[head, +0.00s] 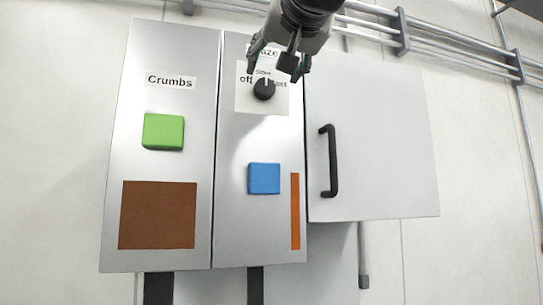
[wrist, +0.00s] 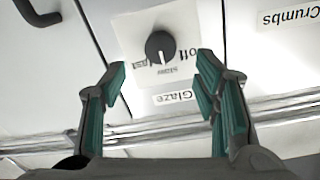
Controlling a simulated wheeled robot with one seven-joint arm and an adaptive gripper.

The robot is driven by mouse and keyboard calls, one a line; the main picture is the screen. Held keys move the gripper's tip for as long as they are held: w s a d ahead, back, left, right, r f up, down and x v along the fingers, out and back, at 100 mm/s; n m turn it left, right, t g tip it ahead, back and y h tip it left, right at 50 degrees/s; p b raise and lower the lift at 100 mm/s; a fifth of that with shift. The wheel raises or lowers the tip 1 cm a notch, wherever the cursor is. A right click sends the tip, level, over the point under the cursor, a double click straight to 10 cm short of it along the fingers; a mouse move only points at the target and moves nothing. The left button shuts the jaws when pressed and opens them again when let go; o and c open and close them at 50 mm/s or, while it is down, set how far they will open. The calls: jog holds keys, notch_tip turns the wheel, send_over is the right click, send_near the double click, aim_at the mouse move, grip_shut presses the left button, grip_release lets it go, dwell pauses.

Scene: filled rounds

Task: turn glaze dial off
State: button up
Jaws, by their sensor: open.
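The black round glaze dial (head: 264,90) sits on a white square plate below the Glaze label, on the middle panel. It also shows in the wrist view (wrist: 159,46), upside down. Its white pointer line points at "slow", which is at the top in the head view. "off" is printed to the left of the dial and "fast" to the right. My gripper (head: 277,67) is open and empty in front of the upper part of this panel, and partly covers the label. In the wrist view, the dial is beyond the gap between the fingertips (wrist: 162,78), apart from both.
The left panel has a Crumbs label (head: 171,82), a green block (head: 163,131) and a brown square (head: 157,215). A blue block (head: 264,179) and an orange strip (head: 295,211) are below the dial. A door with a black handle (head: 329,161) is right. Grey pipes (head: 402,32) run above.

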aim_at(265, 87)
jog(key=shift+p+x, duration=0.6)
jog(key=shift+x, duration=3.2)
jog(key=c, duration=1.2)
